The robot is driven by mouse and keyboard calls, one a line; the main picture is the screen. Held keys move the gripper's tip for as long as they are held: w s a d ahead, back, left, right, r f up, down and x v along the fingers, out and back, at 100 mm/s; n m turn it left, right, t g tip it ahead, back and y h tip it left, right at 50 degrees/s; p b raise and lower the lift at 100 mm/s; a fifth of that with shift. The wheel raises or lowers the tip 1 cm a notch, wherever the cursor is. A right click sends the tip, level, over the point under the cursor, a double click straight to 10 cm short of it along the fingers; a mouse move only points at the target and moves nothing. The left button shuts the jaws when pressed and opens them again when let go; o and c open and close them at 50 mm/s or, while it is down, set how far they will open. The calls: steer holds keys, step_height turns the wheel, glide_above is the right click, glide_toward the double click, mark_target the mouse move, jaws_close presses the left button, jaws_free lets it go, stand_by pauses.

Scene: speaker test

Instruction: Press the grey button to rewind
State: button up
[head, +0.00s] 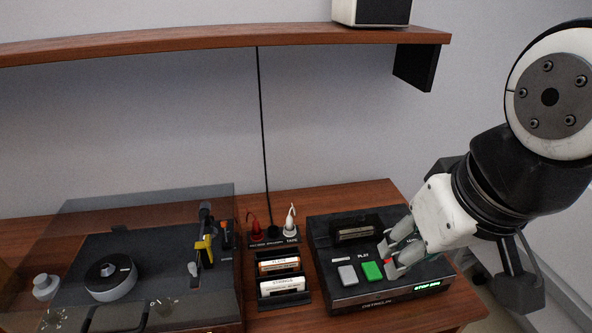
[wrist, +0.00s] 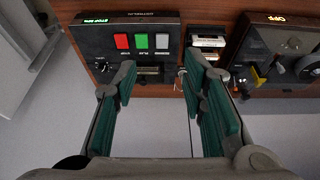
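The tape deck (head: 322,238) is a black box at the right of the wooden table. The grey button (head: 347,275) sits on its front, left of the green button (head: 372,271). A red button beside the green one is mostly hidden by my fingers in the head view. The wrist view shows the deck upside down, with the grey button (wrist: 162,41), green button (wrist: 141,41) and red button (wrist: 122,41) in a row. My gripper (head: 400,250) is above the deck's right side, right of the grey button. In the wrist view its green-padded fingers (wrist: 158,66) are apart and empty.
Two cassettes stand in a black rack (head: 307,296) left of the deck. Red and white plugs (head: 290,225) rise behind the rack. A turntable (head: 150,265) with a clear lid is at left. A wooden shelf (head: 200,38) hangs above on the wall.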

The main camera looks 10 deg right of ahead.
jaws_close()
stand_by(1.1)
